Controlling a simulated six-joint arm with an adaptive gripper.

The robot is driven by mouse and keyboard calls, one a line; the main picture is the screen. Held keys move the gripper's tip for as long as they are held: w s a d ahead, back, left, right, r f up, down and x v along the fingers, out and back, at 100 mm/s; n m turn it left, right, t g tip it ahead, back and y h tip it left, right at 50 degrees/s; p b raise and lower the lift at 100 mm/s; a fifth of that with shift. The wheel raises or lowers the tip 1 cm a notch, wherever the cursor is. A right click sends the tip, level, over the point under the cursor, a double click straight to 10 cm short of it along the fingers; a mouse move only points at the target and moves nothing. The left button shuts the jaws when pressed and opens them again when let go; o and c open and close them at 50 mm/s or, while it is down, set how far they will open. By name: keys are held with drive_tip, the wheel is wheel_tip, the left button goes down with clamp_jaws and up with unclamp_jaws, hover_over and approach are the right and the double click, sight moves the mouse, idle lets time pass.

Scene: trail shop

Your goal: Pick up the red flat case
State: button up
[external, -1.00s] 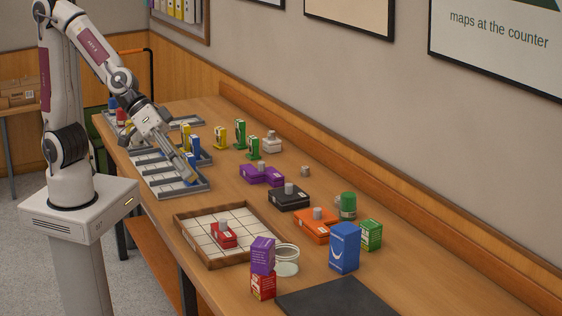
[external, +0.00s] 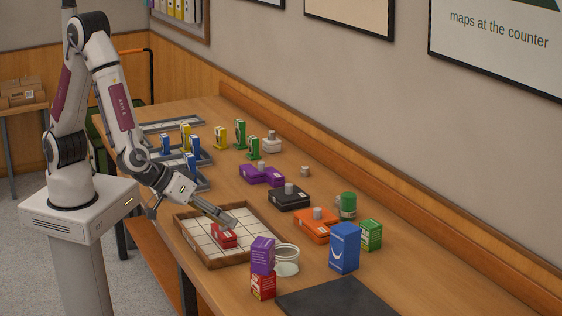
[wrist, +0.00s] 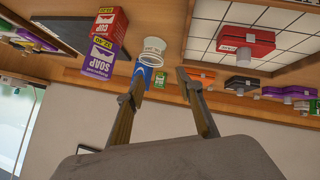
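The red flat case (external: 225,239) lies on the white-tiled floor of a wooden-rimmed tray (external: 240,258). In the wrist view the red case (wrist: 262,46) is at the upper right, with a pale knob on it. My gripper (external: 232,222) is above the tray, just over the case in the external view, and hides its knob there. In the wrist view the two fingers of my gripper (wrist: 160,75) are apart with nothing between them, and the case is to their right.
A purple box (external: 262,255) stands on a red box (external: 263,286) by the tray's front corner. An orange case (external: 316,228) and a black case (external: 288,199) lie behind the tray.

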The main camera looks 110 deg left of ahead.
drive_tip(key=s+a+f+n+g+y, duration=0.1)
drive_tip(key=s+a+f+g+y, duration=0.1)
drive_tip(key=s+a+f+y, duration=0.25)
drive_tip(key=n+g+y, duration=0.1)
drive_tip(key=y, duration=0.1)
approach(223, 230)
drive_tip(key=shift+w+a, duration=0.7)
drive_tip(key=shift+a, duration=0.25)
drive_tip(key=shift+s+a+g+y, duration=0.3)
drive_tip(key=shift+s+y, duration=0.25)
drive_tip(key=shift+s, duration=0.05)
drive_tip(key=shift+x, duration=1.3)
drive_tip(key=shift+w, duration=0.1)
drive_tip(key=shift+w+a+f, duration=0.1)
drive_tip(key=shift+w+a, duration=0.2)
drive_tip(key=shift+a, duration=0.3)
drive_tip(key=shift+w+a+f, duration=0.1)
drive_tip(key=shift+w+a, duration=0.2)
drive_tip(key=shift+a, duration=0.3)
drive_tip(key=shift+x, duration=1.25)
